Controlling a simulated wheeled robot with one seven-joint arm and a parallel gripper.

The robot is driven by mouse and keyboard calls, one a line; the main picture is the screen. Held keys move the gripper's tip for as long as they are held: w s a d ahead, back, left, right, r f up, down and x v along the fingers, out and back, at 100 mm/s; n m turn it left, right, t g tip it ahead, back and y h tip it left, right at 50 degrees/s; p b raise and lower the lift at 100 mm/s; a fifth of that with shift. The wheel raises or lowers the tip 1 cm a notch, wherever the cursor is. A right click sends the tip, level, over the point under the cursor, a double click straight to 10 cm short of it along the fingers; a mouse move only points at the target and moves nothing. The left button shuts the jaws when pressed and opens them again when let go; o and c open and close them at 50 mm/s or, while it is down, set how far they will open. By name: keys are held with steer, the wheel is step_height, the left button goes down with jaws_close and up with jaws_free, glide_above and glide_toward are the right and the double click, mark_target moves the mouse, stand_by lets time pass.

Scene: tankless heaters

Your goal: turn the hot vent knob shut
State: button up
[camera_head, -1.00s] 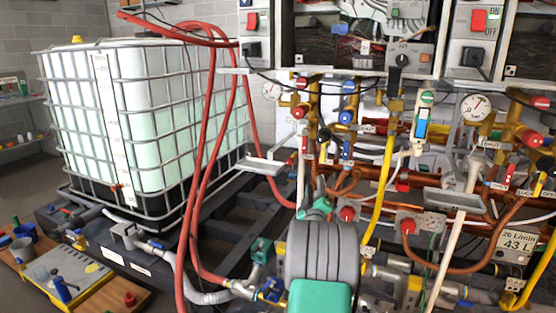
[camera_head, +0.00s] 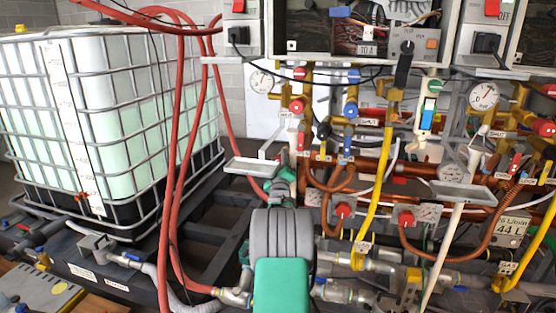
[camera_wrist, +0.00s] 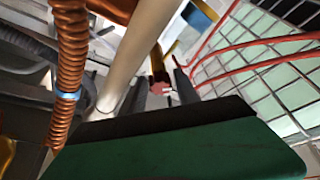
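Several red knobs show on the pipework in the head view. One red knob (camera_head: 343,210) sits low on a grey plate, another red knob (camera_head: 405,218) is to its right, and a red knob (camera_head: 299,73) is higher up on a brass valve. I cannot read which is the hot vent knob. In the wrist view my gripper (camera_wrist: 160,77) has its two dark fingers apart. A small red part (camera_wrist: 160,89) shows between them; I cannot tell whether it is touched. In the head view my own arm hides the fingers.
A ribbed copper hose (camera_wrist: 70,60) and a pale pipe (camera_wrist: 138,55) are close at the left in the wrist view. A caged white tank (camera_head: 110,120) stands left, with red hoses (camera_head: 178,180) before it. Yellow pipes (camera_head: 376,180) crowd the right.

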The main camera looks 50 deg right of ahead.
steer(key=shift+w+d, duration=0.15)
steer(key=shift+c, duration=0.5)
jaws_close()
steer(key=shift+b, duration=0.4)
